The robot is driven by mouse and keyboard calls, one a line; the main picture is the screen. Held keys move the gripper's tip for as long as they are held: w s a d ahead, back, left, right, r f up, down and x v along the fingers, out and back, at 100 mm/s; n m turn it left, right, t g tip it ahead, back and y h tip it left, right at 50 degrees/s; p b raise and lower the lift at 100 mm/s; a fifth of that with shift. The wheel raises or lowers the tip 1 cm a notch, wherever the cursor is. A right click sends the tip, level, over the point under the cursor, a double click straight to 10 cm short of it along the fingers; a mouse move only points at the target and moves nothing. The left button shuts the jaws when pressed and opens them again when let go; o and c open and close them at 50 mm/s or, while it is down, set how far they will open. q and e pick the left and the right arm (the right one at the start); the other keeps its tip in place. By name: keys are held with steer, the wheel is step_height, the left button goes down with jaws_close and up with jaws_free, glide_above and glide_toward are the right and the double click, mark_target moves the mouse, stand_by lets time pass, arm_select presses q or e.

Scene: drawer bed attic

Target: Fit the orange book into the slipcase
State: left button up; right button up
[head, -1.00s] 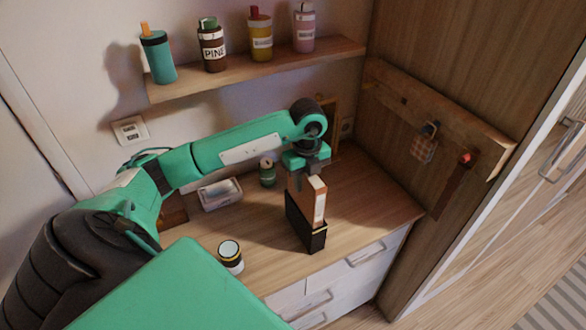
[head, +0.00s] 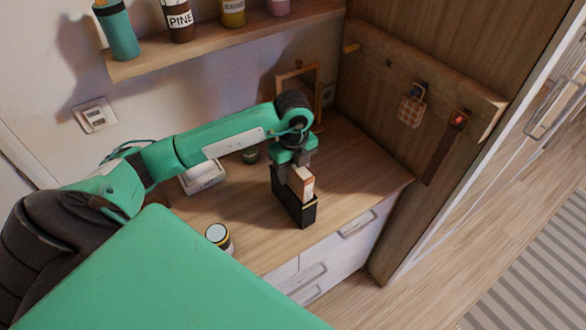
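The orange book (head: 302,184) stands upright, its lower part inside the black slipcase (head: 296,211), its pale-labelled top end sticking out above the rim. The slipcase stands upright on the wooden dresser top (head: 245,234), near its front edge. My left gripper (head: 298,168) points down at the book's top and appears shut on it, just above the slipcase. The fingertips are partly hidden by the wrist and the book. My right gripper is not in view.
A white-lidded jar (head: 218,237) stands at the front left. A white tray (head: 203,176), a green jar (head: 250,154) and a wooden frame (head: 297,72) are behind. A shelf (head: 225,39) with bottles hangs above. The dresser's right part is clear.

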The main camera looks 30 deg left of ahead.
arm_select(q)
steer(key=shift+w+a, duration=0.1)
steer(key=shift+a, duration=0.1)
step_height(320, 180, up, 10)
steer(key=b, duration=0.2)
steer(key=shift+d+r+b, duration=0.1)
steer(key=shift+b, duration=0.3)
steer(key=shift+r, duration=0.9)
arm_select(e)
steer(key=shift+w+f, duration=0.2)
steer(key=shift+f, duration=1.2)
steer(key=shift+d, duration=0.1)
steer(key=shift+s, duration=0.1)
